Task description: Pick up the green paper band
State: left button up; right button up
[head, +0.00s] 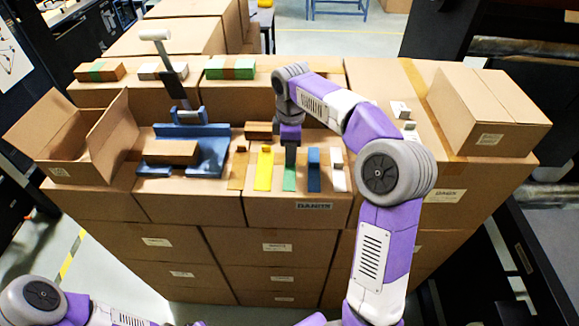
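The green paper band (289,182) lies flat on a cardboard box, in a row between the yellow band (264,170) and the blue band (313,172). My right gripper (290,160) reaches down from above at the far end of the green band, and its dark fingers cover that end. I cannot tell whether the fingers touch the band or how far apart they are. My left arm shows only at the bottom left edge, and its gripper is out of the picture.
A brown band (238,170) and a white band (338,178) flank the row. A blue jig (205,150) holding a brown block (170,152) stands to the left, beside an open carton (80,140). A closed box (485,108) sits at the right. Banded blocks line the back.

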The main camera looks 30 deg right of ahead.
aim_at(289, 167)
jog(key=f, duration=0.4)
jog(key=shift+w+a+f, duration=0.1)
jog(key=shift+w+a, duration=0.05)
jog(key=shift+w, duration=0.1)
jog(key=shift+s, duration=0.1)
grip_shut()
